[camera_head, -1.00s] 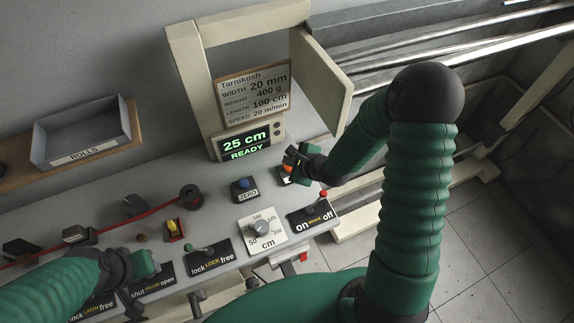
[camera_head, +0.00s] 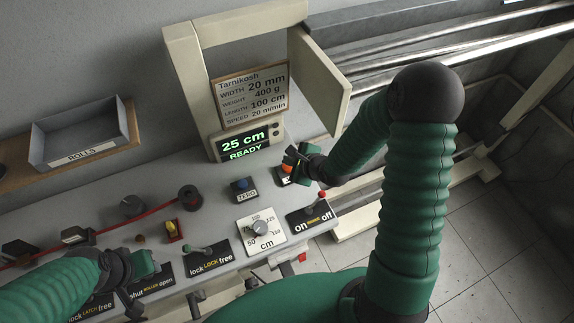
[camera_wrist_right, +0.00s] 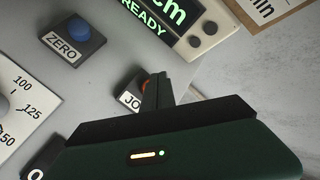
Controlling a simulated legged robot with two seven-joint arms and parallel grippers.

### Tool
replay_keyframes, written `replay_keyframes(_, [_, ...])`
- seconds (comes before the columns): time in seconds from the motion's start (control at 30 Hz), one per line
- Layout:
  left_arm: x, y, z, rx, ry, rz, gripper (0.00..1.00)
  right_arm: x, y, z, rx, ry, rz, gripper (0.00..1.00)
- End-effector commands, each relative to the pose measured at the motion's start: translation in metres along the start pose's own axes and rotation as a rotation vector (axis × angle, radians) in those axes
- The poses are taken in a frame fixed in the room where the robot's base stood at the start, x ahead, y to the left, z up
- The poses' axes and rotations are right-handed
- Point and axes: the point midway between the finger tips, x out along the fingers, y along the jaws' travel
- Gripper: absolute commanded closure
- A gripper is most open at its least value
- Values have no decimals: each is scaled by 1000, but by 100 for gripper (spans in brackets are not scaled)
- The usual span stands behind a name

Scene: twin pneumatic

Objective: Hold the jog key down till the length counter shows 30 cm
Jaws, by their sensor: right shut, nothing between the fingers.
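The length counter (camera_head: 245,144) on the cream post reads 25 cm, with READY below it. The orange jog key (camera_head: 286,169) sits on the bench just below the counter, partly covered by my right gripper. My right gripper (camera_head: 296,156) is shut and empty, with its tips at the key. In the right wrist view the fingers (camera_wrist_right: 158,90) overlap the key's orange edge (camera_wrist_right: 145,84) and its label; I cannot tell whether they touch it. My left gripper (camera_head: 146,263) is over the front-left of the bench near the roller label; its jaws are unclear.
A blue ZERO key (camera_head: 242,184) lies left of the jog key. A cm dial (camera_head: 260,228) and an on/off lever (camera_head: 321,197) are nearer the front. A red strip (camera_head: 100,233) crosses the bench. A ROLLS tray (camera_head: 80,134) is at the left.

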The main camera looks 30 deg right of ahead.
Motion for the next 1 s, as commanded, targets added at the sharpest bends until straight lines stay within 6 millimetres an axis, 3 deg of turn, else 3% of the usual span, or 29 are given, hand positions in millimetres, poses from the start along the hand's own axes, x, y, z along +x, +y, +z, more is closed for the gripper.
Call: replay_keyframes(1.0, [3, 0, 1, 0, 0, 0, 64, 8, 7, -7, 0, 0, 0, 100])
